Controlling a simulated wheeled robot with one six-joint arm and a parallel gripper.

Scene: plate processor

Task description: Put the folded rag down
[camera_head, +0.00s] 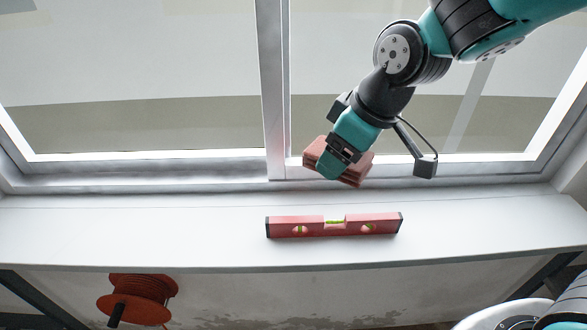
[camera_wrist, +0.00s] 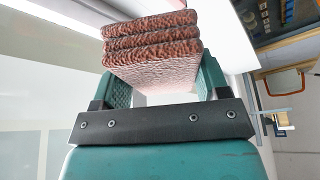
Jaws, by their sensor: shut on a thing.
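The folded rag (camera_head: 357,172) is reddish-brown and thick, with several stacked layers. It is between the fingers of my gripper (camera_head: 338,160), close to the window frame and above the back part of the white sill. In the wrist view the rag (camera_wrist: 152,45) shows its layered edge, with a green finger on each side of it. My gripper (camera_wrist: 160,85) is shut on it there. I cannot tell whether the rag's underside touches the sill or hangs just above it.
A red spirit level (camera_head: 334,226) lies on the white sill (camera_head: 150,230), in front of the rag. The sill is bare to the left and right of it. A window frame (camera_head: 275,90) stands behind. An orange cable reel (camera_head: 138,300) is below the sill at the left.

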